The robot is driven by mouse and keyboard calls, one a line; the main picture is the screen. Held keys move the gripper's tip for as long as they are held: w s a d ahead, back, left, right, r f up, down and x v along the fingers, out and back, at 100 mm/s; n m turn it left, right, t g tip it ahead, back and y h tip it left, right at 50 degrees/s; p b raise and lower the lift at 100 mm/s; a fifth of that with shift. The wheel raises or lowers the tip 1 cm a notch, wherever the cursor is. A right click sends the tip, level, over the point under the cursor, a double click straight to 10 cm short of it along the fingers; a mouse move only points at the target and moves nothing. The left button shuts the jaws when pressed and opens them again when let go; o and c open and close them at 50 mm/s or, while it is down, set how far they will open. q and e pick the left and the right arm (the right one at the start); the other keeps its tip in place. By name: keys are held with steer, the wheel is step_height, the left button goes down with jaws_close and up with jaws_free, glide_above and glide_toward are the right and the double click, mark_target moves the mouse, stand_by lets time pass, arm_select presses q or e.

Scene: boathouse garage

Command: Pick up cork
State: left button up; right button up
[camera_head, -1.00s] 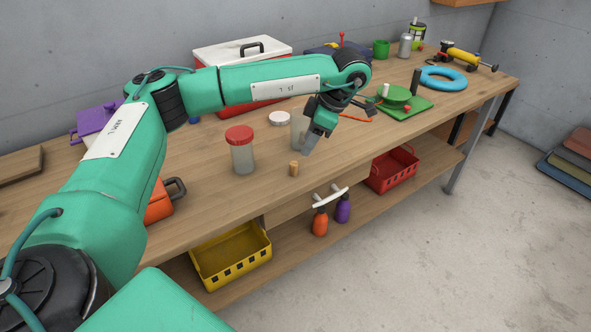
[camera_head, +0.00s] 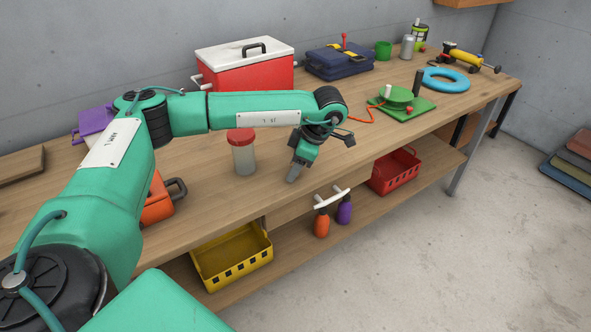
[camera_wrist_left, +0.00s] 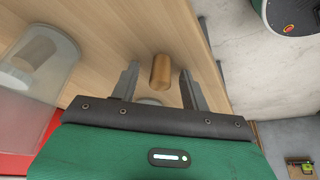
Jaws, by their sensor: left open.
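The cork (camera_wrist_left: 161,70) is a small tan cylinder. In the left wrist view it stands on the wooden workbench (camera_wrist_left: 110,25), between and just beyond the two fingertips. My left gripper (camera_wrist_left: 160,82) is open, with one finger on each side of the cork and no clear contact. In the head view the left gripper (camera_head: 293,172) points down at the bench near its front edge, and it hides the cork there. My right gripper is not in view.
A clear jar with a red lid (camera_head: 243,153) stands just left of the gripper. A red cooler (camera_head: 262,77) is behind the arm. An orange container (camera_head: 158,202) is at the left. The bench front edge is close. Yellow (camera_head: 232,258) and red bins (camera_head: 395,173) sit on the lower shelf.

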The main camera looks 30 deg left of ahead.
arm_select(q)
jaws_close()
steer(key=shift+r, duration=0.15)
